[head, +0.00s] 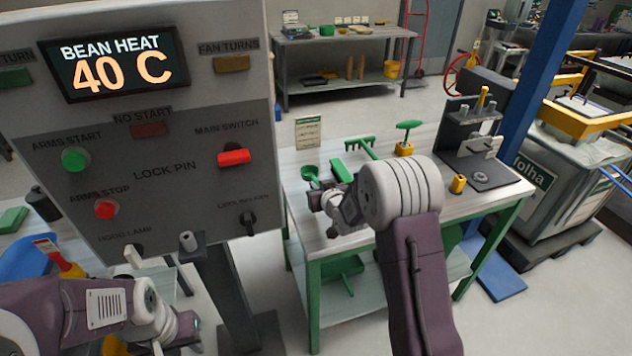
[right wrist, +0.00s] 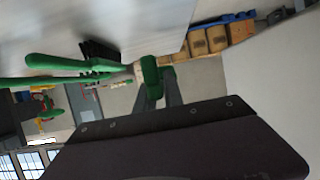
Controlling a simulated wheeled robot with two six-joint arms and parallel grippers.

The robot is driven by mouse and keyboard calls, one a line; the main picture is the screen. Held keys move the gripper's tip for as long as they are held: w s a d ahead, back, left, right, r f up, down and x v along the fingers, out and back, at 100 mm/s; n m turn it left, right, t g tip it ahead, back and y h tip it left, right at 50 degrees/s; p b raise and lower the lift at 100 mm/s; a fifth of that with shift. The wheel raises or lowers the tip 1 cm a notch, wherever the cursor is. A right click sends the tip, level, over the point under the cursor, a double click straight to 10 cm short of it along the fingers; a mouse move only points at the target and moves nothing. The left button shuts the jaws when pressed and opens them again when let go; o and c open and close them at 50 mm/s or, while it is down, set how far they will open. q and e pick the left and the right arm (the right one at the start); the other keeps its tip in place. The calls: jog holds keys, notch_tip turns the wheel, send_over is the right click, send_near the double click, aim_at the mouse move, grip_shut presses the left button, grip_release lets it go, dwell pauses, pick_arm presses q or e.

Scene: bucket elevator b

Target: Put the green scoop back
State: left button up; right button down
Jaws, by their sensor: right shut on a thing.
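The green scoop (head: 310,173) is at the left end of the white-topped table in the head view, at the tip of my right arm. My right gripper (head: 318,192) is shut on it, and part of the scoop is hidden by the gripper. In the right wrist view a green part of the scoop (right wrist: 150,77) shows between the fingers. I cannot tell whether the scoop touches the table. My left arm is at the lower left; its gripper (head: 188,334) is partly seen, and its fingers are not clear.
On the table (head: 490,205) are a green brush (head: 341,171), a green rake (head: 360,146), a green T-handled tool (head: 408,126), a small card (head: 308,132) and a yellow cup (head: 458,184). A grey control panel (head: 190,190) stands left of the table. A blue post (head: 535,80) rises behind.

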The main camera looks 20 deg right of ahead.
jog(key=shift+f+b, duration=2.25)
jog(key=shift+f, duration=1.1)
jog(key=shift+f+b, duration=0.6)
jog(key=c, duration=1.4)
grip_release()
jog(key=shift+o, duration=0.2)
jog(key=v, duration=0.9)
jog(key=shift+r, duration=0.1)
